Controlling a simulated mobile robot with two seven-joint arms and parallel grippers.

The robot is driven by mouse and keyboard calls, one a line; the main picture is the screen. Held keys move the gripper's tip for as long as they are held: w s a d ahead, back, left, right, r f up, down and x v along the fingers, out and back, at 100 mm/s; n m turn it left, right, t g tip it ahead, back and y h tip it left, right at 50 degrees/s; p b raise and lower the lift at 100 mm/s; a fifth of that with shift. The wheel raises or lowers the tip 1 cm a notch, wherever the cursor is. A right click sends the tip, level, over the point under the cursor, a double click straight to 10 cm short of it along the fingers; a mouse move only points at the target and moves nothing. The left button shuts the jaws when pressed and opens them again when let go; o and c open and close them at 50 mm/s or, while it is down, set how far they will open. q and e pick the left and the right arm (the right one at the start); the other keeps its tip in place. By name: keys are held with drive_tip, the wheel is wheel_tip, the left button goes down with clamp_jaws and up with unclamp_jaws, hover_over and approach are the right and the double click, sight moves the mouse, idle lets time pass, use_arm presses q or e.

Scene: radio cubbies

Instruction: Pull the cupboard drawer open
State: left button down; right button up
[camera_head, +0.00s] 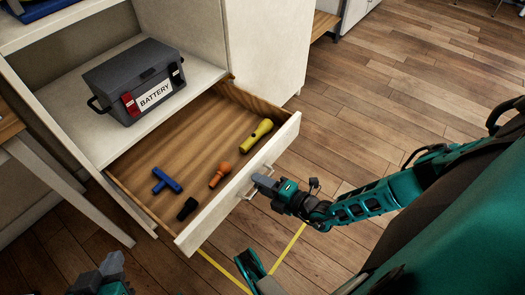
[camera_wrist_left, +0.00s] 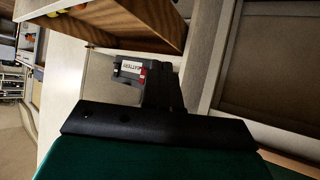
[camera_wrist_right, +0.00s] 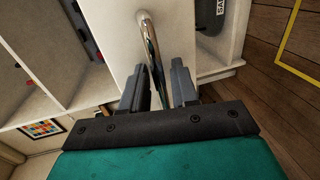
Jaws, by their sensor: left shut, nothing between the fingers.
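The cupboard drawer (camera_head: 232,191) stands pulled well out from the pale cupboard in the head view, with its wooden inside showing. My right gripper (camera_head: 262,184) is at the metal handle (camera_head: 249,192) on the drawer front. In the right wrist view, the shiny handle (camera_wrist_right: 152,45) runs between the gripper's two fingers (camera_wrist_right: 160,85). The fingers stand apart, with the bar between them. My left gripper (camera_head: 112,265) is at the bottom left of the head view, away from the drawer. It shows shut and empty in the left wrist view (camera_wrist_left: 163,85).
A dark battery box (camera_head: 136,82) sits on the shelf above the drawer. Inside the drawer lie a yellow flashlight (camera_head: 256,135), an orange tool (camera_head: 220,174), a blue tool (camera_head: 166,180) and a black item (camera_head: 187,208). Wooden floor (camera_head: 375,100) is clear right of the cupboard.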

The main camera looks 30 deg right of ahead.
use_arm(q)
drive_tip(key=shift+s+a+r+p, duration=0.2)
drive_tip(key=shift+s+a+p, duration=0.1)
drive_tip(key=shift+p, duration=0.65)
use_arm(e)
drive_tip(key=v, duration=1.3)
use_arm(q)
drive_tip(key=shift+w+r, duration=0.1)
drive_tip(key=shift+w, duration=0.05)
use_arm(e)
drive_tip(key=shift+a+f, duration=0.1)
